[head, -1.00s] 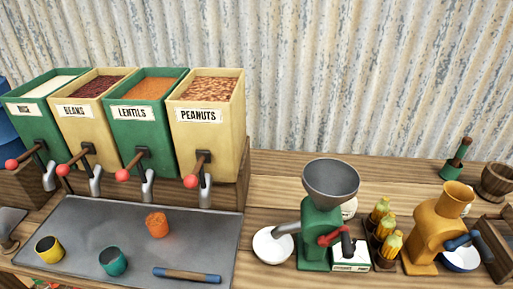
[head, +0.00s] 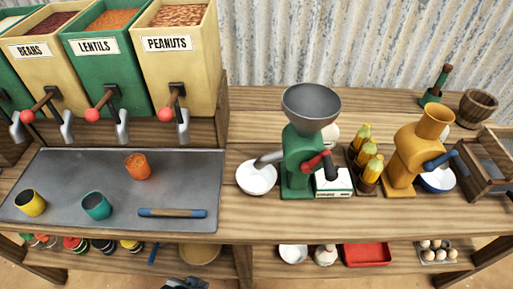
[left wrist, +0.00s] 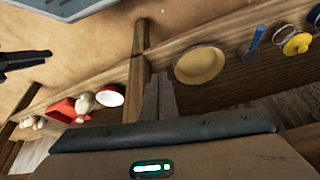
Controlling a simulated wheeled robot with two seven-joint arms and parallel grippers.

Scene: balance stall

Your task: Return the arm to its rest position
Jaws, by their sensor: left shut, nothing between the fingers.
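My left gripper (head: 185,284) shows only as a dark tip at the bottom edge of the head view, in front of the stall and below the counter. In the left wrist view its closed grey fingers (left wrist: 158,97) point toward the lower shelf, with nothing between them. The fingers are apart from the shelf goods as far as I can see. The rest of my left arm is out of the head view. My right gripper cannot be made out in the head view.
The counter holds a grey metal tray (head: 120,215) with cups, a green mill (head: 300,165) and a yellow mill (head: 408,160). Below, the shelf holds a round tan plate (left wrist: 201,64), a red tray (head: 367,255) and eggs (head: 436,249). A wooden post (head: 243,265) divides the shelf.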

